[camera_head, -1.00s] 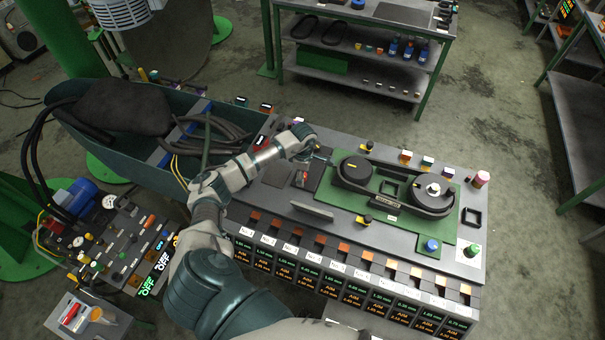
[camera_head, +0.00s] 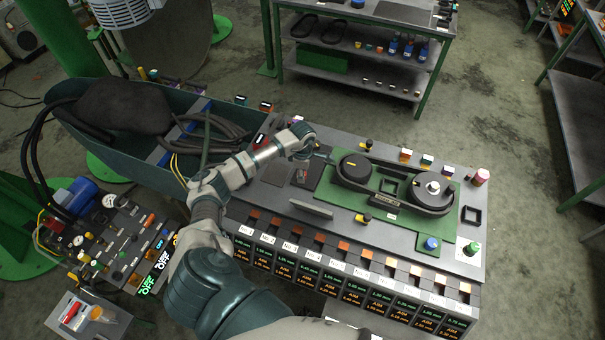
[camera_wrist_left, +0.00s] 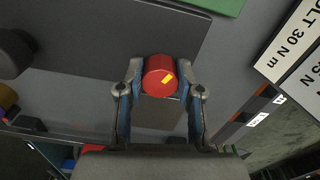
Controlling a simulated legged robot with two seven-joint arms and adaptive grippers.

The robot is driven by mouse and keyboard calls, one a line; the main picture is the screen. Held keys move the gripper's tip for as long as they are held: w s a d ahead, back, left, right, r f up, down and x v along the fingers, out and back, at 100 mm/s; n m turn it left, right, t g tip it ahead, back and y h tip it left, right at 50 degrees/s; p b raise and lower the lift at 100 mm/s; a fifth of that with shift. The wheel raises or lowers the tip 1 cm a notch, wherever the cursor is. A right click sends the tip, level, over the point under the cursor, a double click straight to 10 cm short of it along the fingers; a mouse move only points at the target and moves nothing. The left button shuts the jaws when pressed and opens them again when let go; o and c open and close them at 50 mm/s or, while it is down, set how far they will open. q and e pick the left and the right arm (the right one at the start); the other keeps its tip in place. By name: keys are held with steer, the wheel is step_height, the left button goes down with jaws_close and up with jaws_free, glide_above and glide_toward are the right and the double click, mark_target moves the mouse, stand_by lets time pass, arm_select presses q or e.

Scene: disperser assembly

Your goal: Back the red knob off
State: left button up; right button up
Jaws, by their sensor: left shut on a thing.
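In the head view my left gripper (camera_head: 322,157) is over the left part of the bench, near the dark plate (camera_head: 275,173). The knob is hard to make out there. I cannot tell whether it is still seated on its thread. My right gripper is not in view.
A green plate (camera_head: 437,253) with a black belt-drive housing (camera_head: 384,184) lies to the right of the gripper. A grey upright plate (camera_head: 311,209) stands nearer. Labelled bins and displays (camera_head: 340,285) line the bench front. A blue-green trough (camera_head: 120,158) is at left.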

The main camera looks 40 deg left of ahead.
arm_select(q)
steer(key=n+b, duration=0.1)
steer(key=n, duration=0.4)
steer(key=shift+w+a, duration=0.1)
steer(key=n, duration=0.5)
steer(key=shift+r, duration=0.1)
steer(key=n, duration=0.5)
steer(key=shift+a+r+n, duration=0.1)
steer(key=shift+n, duration=0.3)
steer(key=n+p, duration=0.1)
steer(key=n, duration=0.3)
steer(key=shift+w+n, duration=0.1)
steer(key=shift+n, duration=0.3)
steer(key=o, duration=1)
steer(key=shift+o, duration=0.8)
step_height(320, 180, up, 12)
steer(key=shift+f, duration=0.2)
steer(key=shift+a+f, duration=0.1)
steer(key=shift+a, duration=0.05)
